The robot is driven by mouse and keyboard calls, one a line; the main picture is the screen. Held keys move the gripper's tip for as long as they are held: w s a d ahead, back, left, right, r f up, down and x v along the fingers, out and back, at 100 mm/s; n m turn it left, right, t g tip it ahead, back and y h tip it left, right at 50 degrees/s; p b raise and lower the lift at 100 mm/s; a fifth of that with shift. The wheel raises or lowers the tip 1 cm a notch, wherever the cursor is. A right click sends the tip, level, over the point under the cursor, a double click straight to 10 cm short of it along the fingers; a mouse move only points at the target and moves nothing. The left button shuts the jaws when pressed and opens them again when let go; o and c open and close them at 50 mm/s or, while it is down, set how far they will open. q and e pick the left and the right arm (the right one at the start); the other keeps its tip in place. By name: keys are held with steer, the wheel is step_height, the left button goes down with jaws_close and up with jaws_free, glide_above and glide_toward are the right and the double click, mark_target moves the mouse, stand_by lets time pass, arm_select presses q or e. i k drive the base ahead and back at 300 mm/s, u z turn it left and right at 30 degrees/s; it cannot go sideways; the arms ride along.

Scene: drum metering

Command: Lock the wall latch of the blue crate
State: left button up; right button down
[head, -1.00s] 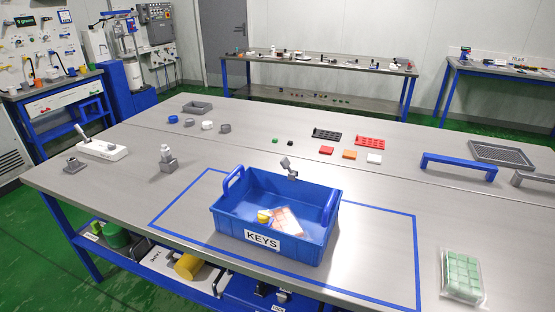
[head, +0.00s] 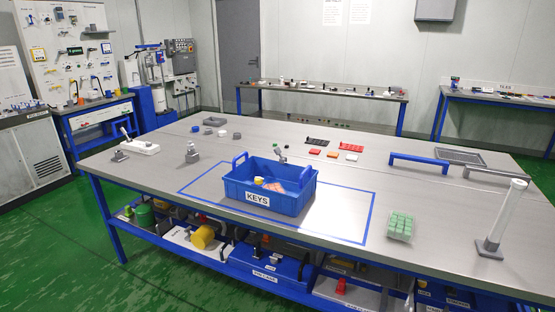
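The blue crate (head: 302,199) stands on the grey table inside a blue taped outline, with a white KEYS label on its front wall. A yellow item and an orange-and-clear packet lie in it. A small grey latch part (head: 281,153) stands up at the crate's back wall. Its handle looks tilted, but it is too small to tell whether it is locked. Neither of my grippers shows in the head view.
On the table (head: 140,175) are a white lever block (head: 139,147) at left, a pack of green cubes (head: 400,226), a clear upright tube (head: 502,215) at right and a blue handle bar (head: 419,160). Open green floor (head: 60,240) lies at front left.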

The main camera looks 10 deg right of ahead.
mark_target(278, 151)
steer(key=u, duration=0.65)
steer(key=i, duration=1.9)
steer(key=z, duration=0.75)
